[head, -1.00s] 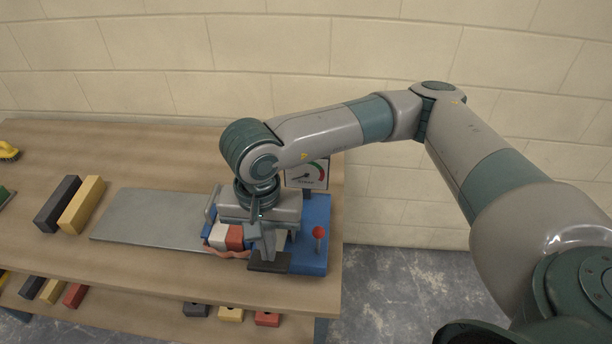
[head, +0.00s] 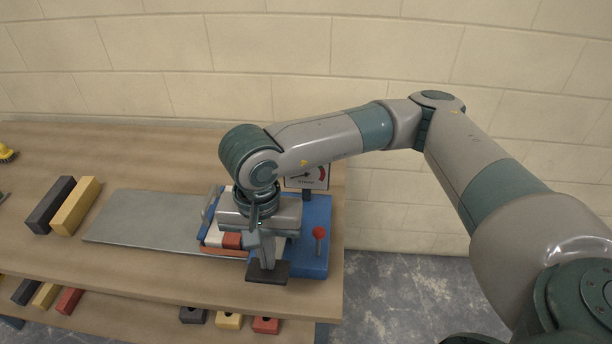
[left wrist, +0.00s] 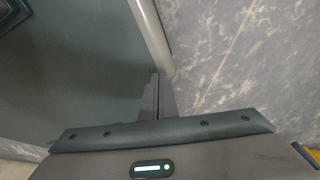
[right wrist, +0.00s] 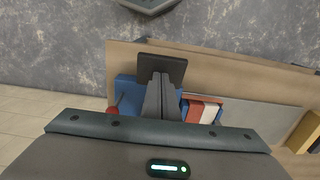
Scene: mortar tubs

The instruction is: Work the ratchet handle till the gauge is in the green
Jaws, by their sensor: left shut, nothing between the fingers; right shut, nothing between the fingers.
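The gauge (head: 307,176) stands behind the blue base (head: 313,262), partly covered by my right arm. Its red part shows at the right; I cannot read the needle surely. A dark flat pad (head: 266,273), seemingly the ratchet handle's end, sits at the base's front edge; it also shows in the right wrist view (right wrist: 162,67). My right gripper (right wrist: 160,80) is shut and empty, its fingertips at the pad; contact is unclear. The bundle of blocks (head: 232,240) lies left of it, with an orange band in front. My left gripper (left wrist: 158,80) is shut and empty above the floor.
A red-knobbed lever (head: 319,234) stands on the blue base's right side. A grey plate (head: 145,222) lies left of the bundle. A black block and a yellow block (head: 77,206) lie farther left. Several blocks rest on the lower shelf. The table ends just right of the base.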

